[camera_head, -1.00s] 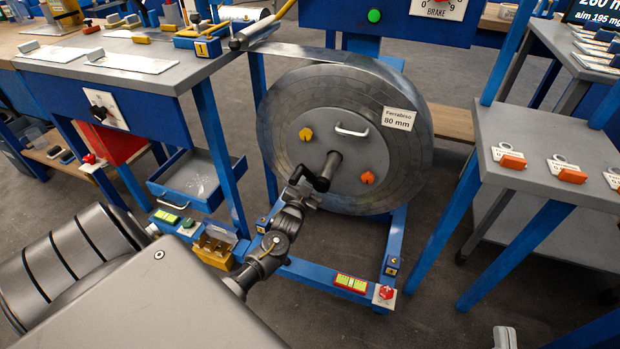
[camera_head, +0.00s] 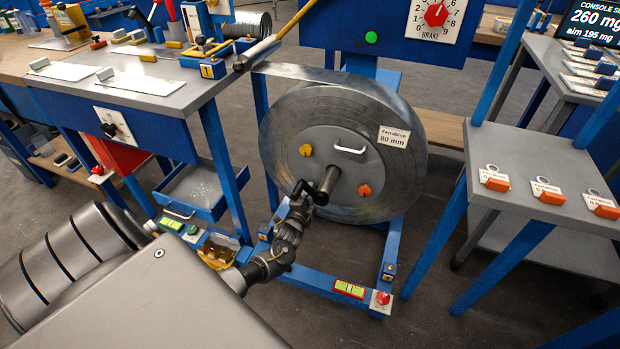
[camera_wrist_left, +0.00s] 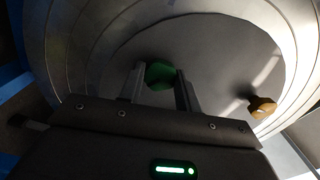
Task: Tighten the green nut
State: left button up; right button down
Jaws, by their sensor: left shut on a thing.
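The green nut (camera_wrist_left: 160,75) shows in the left wrist view against the grey spool face, between the two fingertips of my left gripper (camera_wrist_left: 160,84). The gripper is shut on it. In the head view my left gripper (camera_head: 305,191) reaches the lower left of the spool's hub, beside the dark axle (camera_head: 329,180); the green nut is hidden there. The large grey spool (camera_head: 390,185) stands upright in a blue frame. A yellow nut (camera_head: 305,150) and an orange-red nut (camera_head: 364,190) sit on its face. My right gripper is not in view.
A bench (camera_head: 150,92) with a drawer stands left, a blue-legged table (camera_head: 520,165) right. A blue tray (camera_head: 200,187) is low behind my arm. Floor is clear between the spool stand and the right table.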

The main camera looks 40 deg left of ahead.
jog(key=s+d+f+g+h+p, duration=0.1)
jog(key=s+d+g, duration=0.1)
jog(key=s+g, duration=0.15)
pick_arm(q)
jog(key=shift+m+p, duration=1.15)
jog(key=shift+m, duration=4.05)
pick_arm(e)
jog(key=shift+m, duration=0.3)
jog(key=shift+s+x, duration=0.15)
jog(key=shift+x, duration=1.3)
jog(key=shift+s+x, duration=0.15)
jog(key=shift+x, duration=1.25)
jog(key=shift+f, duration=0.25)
pick_arm(q)
jog(key=o, duration=1)
jog(key=shift+c, duration=0.2)
jog(key=shift+s, duration=0.1)
jog(key=p+v, duration=0.3)
jog(key=v, duration=0.7)
jog(key=shift+s, duration=0.25)
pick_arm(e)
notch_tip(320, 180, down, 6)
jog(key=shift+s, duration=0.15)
